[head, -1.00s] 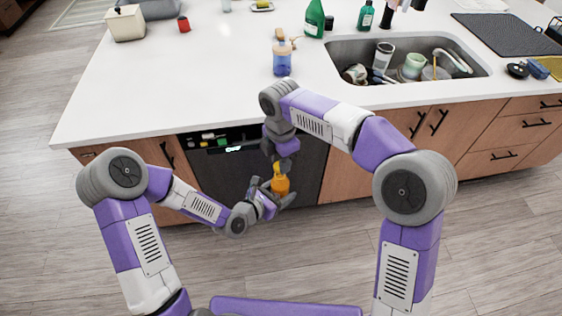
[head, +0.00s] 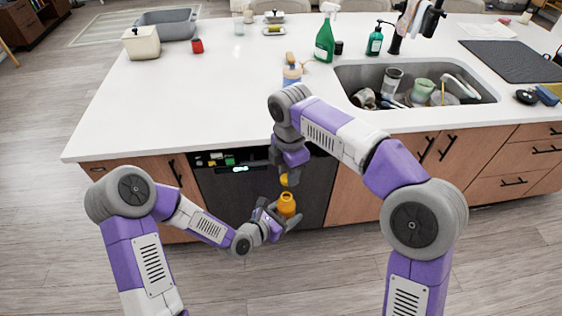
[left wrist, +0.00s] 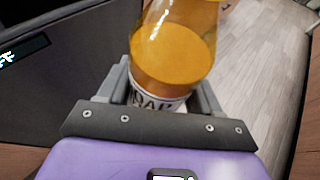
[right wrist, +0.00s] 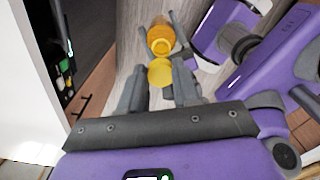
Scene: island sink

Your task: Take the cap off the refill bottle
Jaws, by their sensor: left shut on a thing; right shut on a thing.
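The orange refill bottle (head: 287,206) is held in front of the counter by my left gripper (head: 283,214), whose fingers are shut around its lower body. The left wrist view shows the bottle (left wrist: 175,50) with orange liquid and a white label. The yellow cap (head: 284,181) is in my right gripper (head: 288,174), just above the bottle. In the right wrist view, the cap (right wrist: 160,73) sits between the gripper fingers, apart from the bottle (right wrist: 161,36), whose open mouth shows. The bottle's base is hidden by my left gripper in the head view.
The dark dishwasher front (head: 240,190) is right behind my grippers. Above it, the white counter (head: 210,100) carries a green spray bottle (head: 325,40), a soap dispenser (head: 375,40) and a sink (head: 345,76) full of dishes. The floor below the grippers is clear.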

